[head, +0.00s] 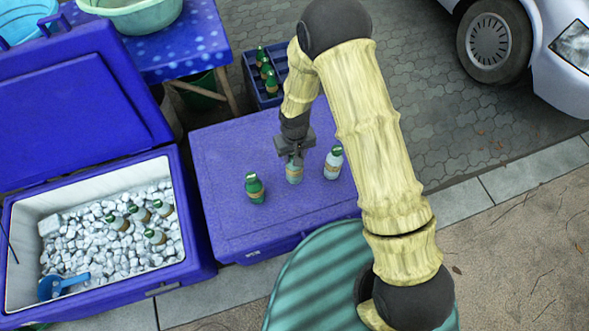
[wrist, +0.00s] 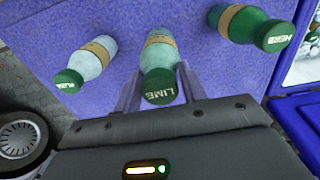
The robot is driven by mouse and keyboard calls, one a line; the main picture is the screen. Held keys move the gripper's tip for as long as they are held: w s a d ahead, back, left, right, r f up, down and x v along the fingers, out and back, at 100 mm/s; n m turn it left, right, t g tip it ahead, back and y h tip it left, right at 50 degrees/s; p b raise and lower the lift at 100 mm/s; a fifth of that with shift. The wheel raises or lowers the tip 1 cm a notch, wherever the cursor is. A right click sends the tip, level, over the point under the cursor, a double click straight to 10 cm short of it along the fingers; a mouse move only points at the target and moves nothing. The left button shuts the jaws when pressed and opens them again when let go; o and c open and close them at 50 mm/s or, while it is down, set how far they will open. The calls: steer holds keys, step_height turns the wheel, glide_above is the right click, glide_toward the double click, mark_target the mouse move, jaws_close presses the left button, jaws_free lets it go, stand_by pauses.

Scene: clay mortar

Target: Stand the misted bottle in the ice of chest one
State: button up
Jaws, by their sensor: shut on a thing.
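My gripper (head: 294,156) is shut on a pale, frosted-looking bottle (head: 294,173) with a tan label, upright at the closed blue chest's lid. In the wrist view its green cap reads LIME (wrist: 159,88), and the fingers are on both sides of it. A green bottle (head: 255,188) stands to its left; its cap reads HERB in the wrist view (wrist: 240,25). A whitish bottle (head: 334,164) stands to its right, also in the wrist view (wrist: 92,58). The open blue chest (head: 195,235) holds ice (head: 85,240) and several green-capped bottles. No chest number is readable.
The raised lid (head: 70,110) stands behind the open chest. A blue scoop (head: 62,284) lies in its front left corner. A bottle crate (head: 250,75) and spotted table (head: 190,45) are behind. A car (head: 530,45) is at the upper right. Ice right of the scoop is bottle-free.

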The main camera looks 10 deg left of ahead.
step_height(320, 180, up, 14)
steer(key=p, duration=1)
steer(key=shift+r, duration=0.25)
